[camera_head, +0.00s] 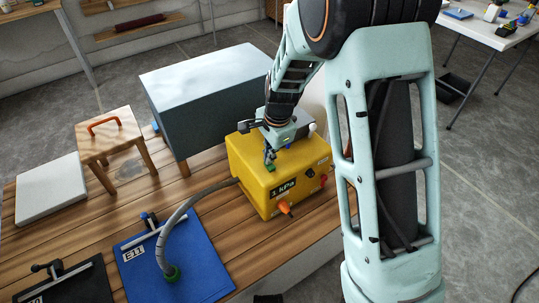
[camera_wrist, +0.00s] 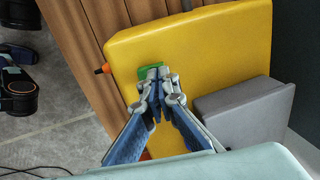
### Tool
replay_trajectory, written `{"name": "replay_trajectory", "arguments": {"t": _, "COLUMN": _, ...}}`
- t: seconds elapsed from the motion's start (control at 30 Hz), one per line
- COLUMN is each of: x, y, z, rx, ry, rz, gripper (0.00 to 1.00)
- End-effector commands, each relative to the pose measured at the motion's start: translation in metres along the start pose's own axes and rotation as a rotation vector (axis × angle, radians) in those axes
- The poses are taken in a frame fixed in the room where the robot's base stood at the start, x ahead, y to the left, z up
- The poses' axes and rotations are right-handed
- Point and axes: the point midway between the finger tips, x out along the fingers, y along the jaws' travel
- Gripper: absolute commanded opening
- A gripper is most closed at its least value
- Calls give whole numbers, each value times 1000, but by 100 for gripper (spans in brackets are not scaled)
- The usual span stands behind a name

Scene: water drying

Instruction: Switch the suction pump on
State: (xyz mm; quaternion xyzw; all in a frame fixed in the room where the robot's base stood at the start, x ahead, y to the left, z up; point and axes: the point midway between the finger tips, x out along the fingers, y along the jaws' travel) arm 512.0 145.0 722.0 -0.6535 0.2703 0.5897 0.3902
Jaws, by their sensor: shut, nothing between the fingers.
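The suction pump (camera_head: 262,190) is a yellow box on the slatted wooden bench, with a "1 kPa" display (camera_head: 283,187) on its front. An orange nozzle-like part (camera_head: 284,208) and a small red knob (camera_head: 323,179) are on the front side. The pump fills the middle of the wrist view (camera_wrist: 200,50). A small green part (camera_wrist: 150,76) lies on its top, partly hidden by my fingers. My gripper (camera_head: 269,163) is shut and empty, pointing down at the pump's top. Its fingertips (camera_wrist: 158,74) are at the green part; I cannot tell whether they touch it.
A grey hose (camera_head: 182,212) runs from the pump to a green-ended fitting on a blue mat (camera_head: 205,272). A grey box (camera_head: 205,90) stands behind the pump. A small wooden stool (camera_head: 108,133), a white slab (camera_head: 48,187) and a black mat (camera_head: 85,285) are to the left.

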Motion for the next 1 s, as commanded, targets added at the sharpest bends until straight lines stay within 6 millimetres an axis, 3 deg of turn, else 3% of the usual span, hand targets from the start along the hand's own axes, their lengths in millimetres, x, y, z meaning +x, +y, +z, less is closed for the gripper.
{"name": "replay_trajectory", "arguments": {"t": 0.5, "x": 6, "y": -7, "z": 0, "rx": -3, "ry": -1, "rz": 174, "gripper": 0}}
{"name": "replay_trajectory", "arguments": {"t": 1.0, "x": 10, "y": 8, "z": 0, "rx": 2, "ry": -4, "rz": 173, "gripper": 0}}
